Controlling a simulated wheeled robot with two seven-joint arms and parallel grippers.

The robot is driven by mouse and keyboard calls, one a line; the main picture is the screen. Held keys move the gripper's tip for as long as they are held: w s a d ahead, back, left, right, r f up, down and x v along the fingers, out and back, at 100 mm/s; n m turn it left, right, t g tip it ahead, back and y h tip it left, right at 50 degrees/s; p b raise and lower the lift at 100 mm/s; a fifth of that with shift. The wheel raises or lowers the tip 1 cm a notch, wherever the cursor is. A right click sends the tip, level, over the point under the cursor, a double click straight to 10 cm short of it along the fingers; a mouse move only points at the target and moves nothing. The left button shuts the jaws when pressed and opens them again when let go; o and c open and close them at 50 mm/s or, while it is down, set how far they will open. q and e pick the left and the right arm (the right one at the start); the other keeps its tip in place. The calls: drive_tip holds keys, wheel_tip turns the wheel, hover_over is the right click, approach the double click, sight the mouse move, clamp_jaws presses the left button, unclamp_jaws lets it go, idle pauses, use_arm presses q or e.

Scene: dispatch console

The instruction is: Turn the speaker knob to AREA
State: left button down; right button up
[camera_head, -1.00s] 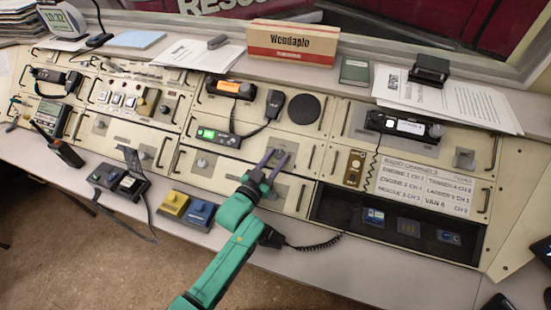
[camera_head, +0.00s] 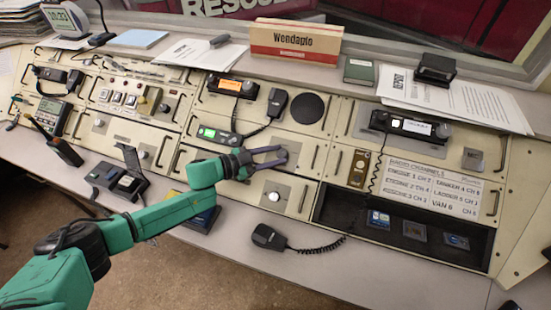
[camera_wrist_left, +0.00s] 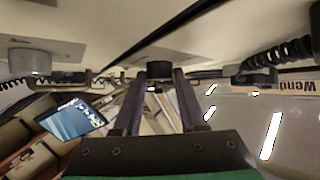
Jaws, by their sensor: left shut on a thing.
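My left gripper (camera_head: 281,157) reaches in from the left over the console panel, with its fingers on either side of a knob below the round black speaker grille (camera_head: 307,108). In the left wrist view, a dark round knob (camera_wrist_left: 160,70) sits between the tips of the two fingers, and the gripper is shut on it. In the head view the fingers mostly hide this knob. Its pointer and any AREA label cannot be read. My right gripper is not in view.
A light knob (camera_head: 273,196) on a metal plate is just below the gripper. A handheld microphone (camera_head: 268,237) with a coiled cord lies on the front ledge. Another microphone (camera_head: 277,102) hangs above the gripper. A radio (camera_head: 219,135) with a green display is at left.

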use_arm(q)
drive_tip(key=shift+w+r+m+g+b, duration=0.15)
drive_tip(key=shift+m+g+b, duration=0.25)
drive_tip(key=shift+m+g, duration=0.65)
drive_tip(key=shift+w+r+m+g+b, duration=0.15)
drive_tip(key=shift+m+g+b, duration=0.25)
drive_tip(key=shift+m+g, duration=0.65)
drive_tip(key=shift+c, duration=2.3)
unclamp_jaws()
drive_tip(key=b+v, duration=0.1)
drive_tip(key=v, duration=1.3)
drive_tip(key=shift+a+r+b, duration=0.25)
drive_tip(key=shift+b, duration=0.05)
